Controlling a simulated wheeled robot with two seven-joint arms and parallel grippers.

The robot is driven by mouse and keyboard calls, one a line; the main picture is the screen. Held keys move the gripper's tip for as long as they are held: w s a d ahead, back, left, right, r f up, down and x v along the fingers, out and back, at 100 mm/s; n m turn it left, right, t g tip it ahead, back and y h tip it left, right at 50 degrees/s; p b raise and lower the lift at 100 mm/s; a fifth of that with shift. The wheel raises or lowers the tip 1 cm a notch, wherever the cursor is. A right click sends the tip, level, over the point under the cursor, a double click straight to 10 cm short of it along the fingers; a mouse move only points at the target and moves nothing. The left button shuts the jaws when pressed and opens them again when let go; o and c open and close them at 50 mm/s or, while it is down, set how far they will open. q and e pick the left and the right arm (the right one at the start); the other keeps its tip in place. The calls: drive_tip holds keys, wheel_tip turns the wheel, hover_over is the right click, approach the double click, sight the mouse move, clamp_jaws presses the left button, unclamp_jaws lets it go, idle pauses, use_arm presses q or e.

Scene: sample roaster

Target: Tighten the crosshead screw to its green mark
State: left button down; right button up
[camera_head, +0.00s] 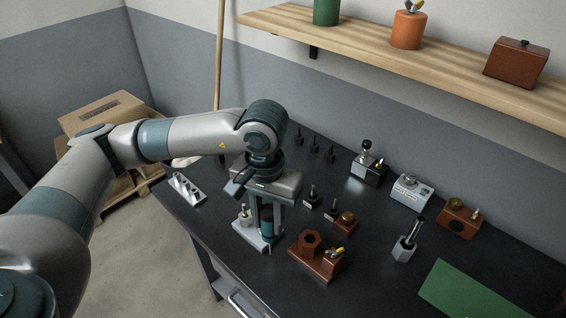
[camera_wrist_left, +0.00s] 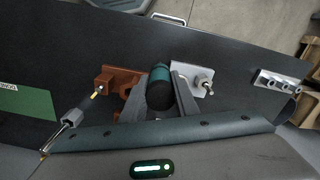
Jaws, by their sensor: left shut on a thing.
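My left gripper (camera_head: 266,222) points down over the dark bench. It is shut on a teal and black cylindrical handle (camera_head: 267,228), which looks like a driver handle. In the left wrist view the handle (camera_wrist_left: 159,88) sits between the two grey fingers of the gripper (camera_wrist_left: 160,98). A light grey plate (camera_head: 246,234) with a small upright metal post (camera_head: 244,213) is just left of the handle; it also shows in the left wrist view (camera_wrist_left: 195,72). The handle's lower end is at the plate, but I cannot tell whether it touches. The crosshead screw and its green mark cannot be made out.
A brown fixture (camera_head: 316,262) with a hexagonal part stands close right of the gripper. A silver rack (camera_head: 187,188) lies at the bench's left end. A grey hexagonal holder (camera_head: 404,248) and a green mat (camera_head: 470,291) are to the right. Small blocks stand behind.

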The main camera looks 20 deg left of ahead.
sight(271, 206)
use_arm(q)
drive_tip(key=shift+w+d, duration=0.2)
drive_tip(key=shift+d, duration=0.1)
idle(0.4)
drive_tip(key=n, duration=0.1)
drive_tip(key=w+r+n+p, duration=0.1)
drive_tip(key=n, duration=0.1)
drive_tip(key=r+n+p, duration=0.1)
drive_tip(key=shift+w+a+r+n, duration=0.15)
drive_tip(key=shift+w+a+n, duration=0.15)
drive_tip(key=shift+a, duration=0.1)
drive_tip(key=w+a+r+n+p, duration=0.3)
drive_tip(key=w+r+n+p, duration=0.2)
drive_tip(key=n, duration=1.1)
drive_tip(key=shift+a+r+p, duration=0.35)
drive_tip(key=shift+p, duration=0.4)
